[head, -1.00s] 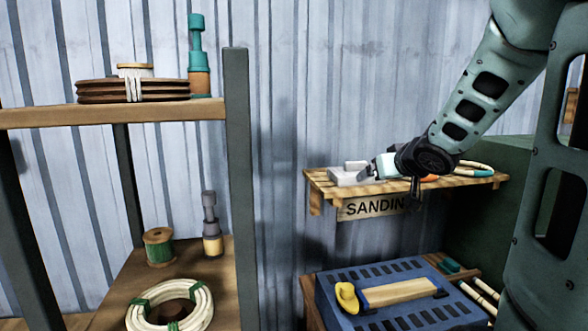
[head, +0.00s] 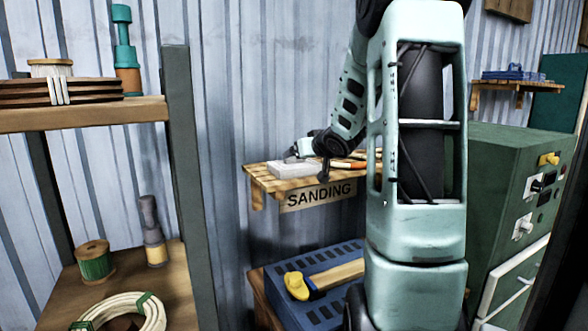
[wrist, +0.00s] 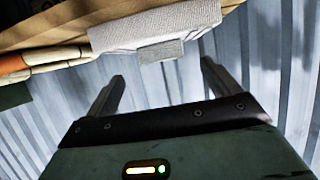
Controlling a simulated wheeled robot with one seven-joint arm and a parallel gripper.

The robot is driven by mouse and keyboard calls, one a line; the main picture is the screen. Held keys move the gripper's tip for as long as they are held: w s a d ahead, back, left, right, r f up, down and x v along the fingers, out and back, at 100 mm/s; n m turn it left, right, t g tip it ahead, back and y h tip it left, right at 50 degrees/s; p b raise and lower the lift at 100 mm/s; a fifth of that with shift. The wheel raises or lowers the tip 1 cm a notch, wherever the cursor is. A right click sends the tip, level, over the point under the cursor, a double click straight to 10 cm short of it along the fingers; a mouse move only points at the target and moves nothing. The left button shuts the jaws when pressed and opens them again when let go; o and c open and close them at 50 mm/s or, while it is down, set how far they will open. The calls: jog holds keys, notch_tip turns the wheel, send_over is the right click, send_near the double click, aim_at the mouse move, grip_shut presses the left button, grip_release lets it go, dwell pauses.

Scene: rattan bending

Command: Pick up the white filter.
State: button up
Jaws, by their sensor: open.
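The white filter (head: 291,169) looks like a pale flat block. It lies on the left part of the wooden shelf with the SANDING sign (head: 319,195). My gripper (head: 298,152) is at the back of the filter in the head view, its fingers partly hard to make out. In the wrist view the filter (wrist: 155,25) is at the top, with a small grey tab (wrist: 161,51) on its near edge. My gripper (wrist: 162,72) is open there, its two fingers spread with nothing between them. The fingertips appear apart from the filter.
The shelf (head: 262,180) also holds orange-and-tan tools (head: 347,164), which lie right of the filter. Below stands a blue slotted box (head: 340,262) with a yellow-ended tool (head: 297,286). A grey post (head: 190,190) is left; a green cabinet (head: 510,180) is right.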

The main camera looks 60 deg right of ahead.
aim_at(295, 163)
jog(key=shift+p+x, duration=0.8)
jog(key=shift+x, duration=2.35)
jog(key=c, duration=1.1)
